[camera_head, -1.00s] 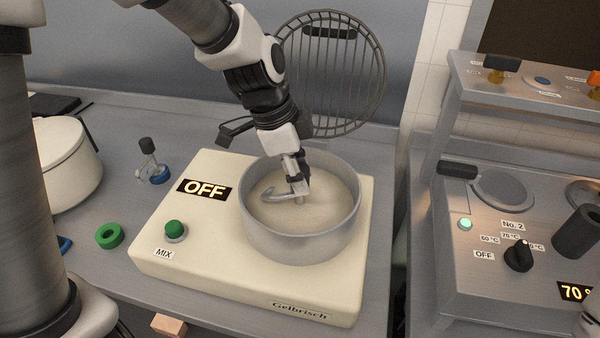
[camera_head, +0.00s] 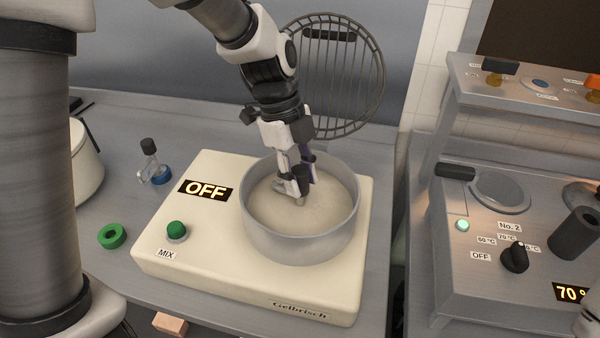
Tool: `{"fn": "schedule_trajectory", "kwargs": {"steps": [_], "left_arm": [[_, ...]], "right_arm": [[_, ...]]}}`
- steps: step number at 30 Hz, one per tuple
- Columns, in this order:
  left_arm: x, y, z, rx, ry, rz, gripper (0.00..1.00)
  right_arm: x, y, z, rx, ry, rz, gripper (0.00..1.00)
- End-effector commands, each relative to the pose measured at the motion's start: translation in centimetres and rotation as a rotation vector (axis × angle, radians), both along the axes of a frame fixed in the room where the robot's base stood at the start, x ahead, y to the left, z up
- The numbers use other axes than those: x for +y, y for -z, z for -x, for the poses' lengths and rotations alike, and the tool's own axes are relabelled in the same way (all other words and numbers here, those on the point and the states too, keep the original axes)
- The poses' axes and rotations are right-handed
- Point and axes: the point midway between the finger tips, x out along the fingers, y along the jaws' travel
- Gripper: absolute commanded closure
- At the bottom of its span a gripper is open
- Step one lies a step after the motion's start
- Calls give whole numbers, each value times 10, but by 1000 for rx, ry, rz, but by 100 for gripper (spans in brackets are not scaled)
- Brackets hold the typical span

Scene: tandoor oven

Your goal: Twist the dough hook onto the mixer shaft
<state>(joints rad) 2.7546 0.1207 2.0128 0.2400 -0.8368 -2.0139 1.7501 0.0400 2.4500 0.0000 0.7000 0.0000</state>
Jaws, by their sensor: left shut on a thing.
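The cream mixer (camera_head: 210,250) stands on the counter with its display reading OFF. Its round metal bowl (camera_head: 300,243) holds a pale, smooth filling. My left gripper (camera_head: 294,186) reaches down into the bowl from above and is shut on the grey dough hook (camera_head: 283,187). The hook is mostly hidden by the fingers; a short piece shows at their left. The mixer shaft (camera_head: 300,200) shows as a small stub under the fingertips. I cannot tell whether the hook is seated on it. My right gripper is not in view.
A round wire guard (camera_head: 350,85) stands raised behind the bowl. A green button (camera_head: 177,230) marked MIX is at the mixer's front left. A control panel (camera_head: 480,270) stands right.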

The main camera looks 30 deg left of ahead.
Motion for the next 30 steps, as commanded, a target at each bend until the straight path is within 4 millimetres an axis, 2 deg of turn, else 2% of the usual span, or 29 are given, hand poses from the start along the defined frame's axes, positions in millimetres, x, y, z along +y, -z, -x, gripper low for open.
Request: {"fn": "schedule_trajectory", "kwargs": {"steps": [1,3,14,17,27,30], "left_arm": [[0,-3,-2,-9,-2,0,55],[0,-2,-2,-8,-2,0,36],[1,-5,-1,-4,-4,1,36],[5,-19,-3,-7,-3,2,36],[29,-98,-8,-9,-5,1,36],[33,-111,-9,-7,-3,1,36]], "right_arm": [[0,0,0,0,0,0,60],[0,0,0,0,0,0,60],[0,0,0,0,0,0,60],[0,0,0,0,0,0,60],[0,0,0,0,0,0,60],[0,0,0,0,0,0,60]]}}
